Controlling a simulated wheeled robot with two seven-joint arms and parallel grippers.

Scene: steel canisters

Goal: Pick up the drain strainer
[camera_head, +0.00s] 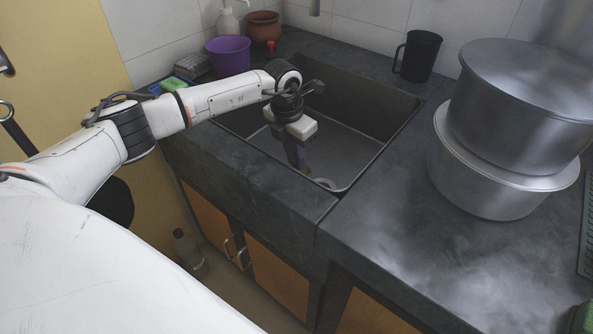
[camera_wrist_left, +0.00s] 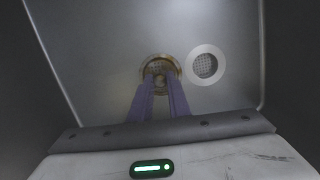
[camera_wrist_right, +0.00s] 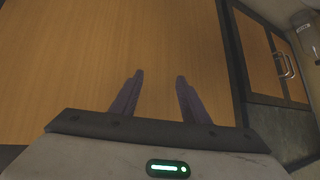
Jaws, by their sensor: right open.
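The drain strainer (camera_wrist_left: 148,66), a round brass-coloured mesh piece, is at the tips of my left gripper in the left wrist view. My left gripper (camera_wrist_left: 160,82) points down into the sink (camera_head: 350,145); its fingers are drawn close together on the strainer's middle part, and the tips partly hide it. In the head view the left gripper (camera_head: 300,168) is low in the sink, and the strainer cannot be made out. My right gripper (camera_wrist_right: 159,78) is open and empty, facing a wooden cabinet panel.
Sink walls surround the left gripper. Large steel canisters (camera_head: 490,185) stand right, a black mug (camera_head: 420,57) behind, a purple bowl (camera_head: 228,54) at back left.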

